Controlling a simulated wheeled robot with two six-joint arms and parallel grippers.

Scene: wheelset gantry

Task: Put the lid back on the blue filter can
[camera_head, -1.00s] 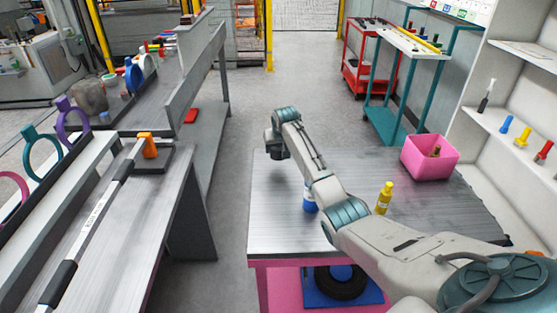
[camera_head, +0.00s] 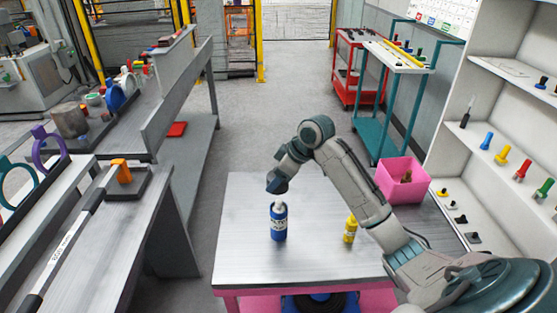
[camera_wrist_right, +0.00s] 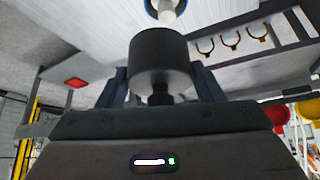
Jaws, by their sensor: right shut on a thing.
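The blue filter can (camera_head: 279,225) stands upright on the metal-topped table, with a pale neck on top. My right gripper (camera_head: 277,177) is above it, pointing down. In the wrist view the right gripper (camera_wrist_right: 160,92) is shut on a dark round lid (camera_wrist_right: 160,58) by its narrow knob. The lid also shows in the head view (camera_head: 276,187) as a dark piece just over the neck, slightly to its left. In the wrist view the can's pale neck (camera_wrist_right: 168,14) and blue rim show just beyond the lid. I cannot tell whether they touch. My left gripper is out of view.
A yellow bottle (camera_head: 350,229) stands right of the can, near my right forearm. A pink bin (camera_head: 402,180) sits at the table's back right corner. The table (camera_head: 240,250) is bare left of the can. A grey workbench (camera_head: 110,235) is at left, shelves at right.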

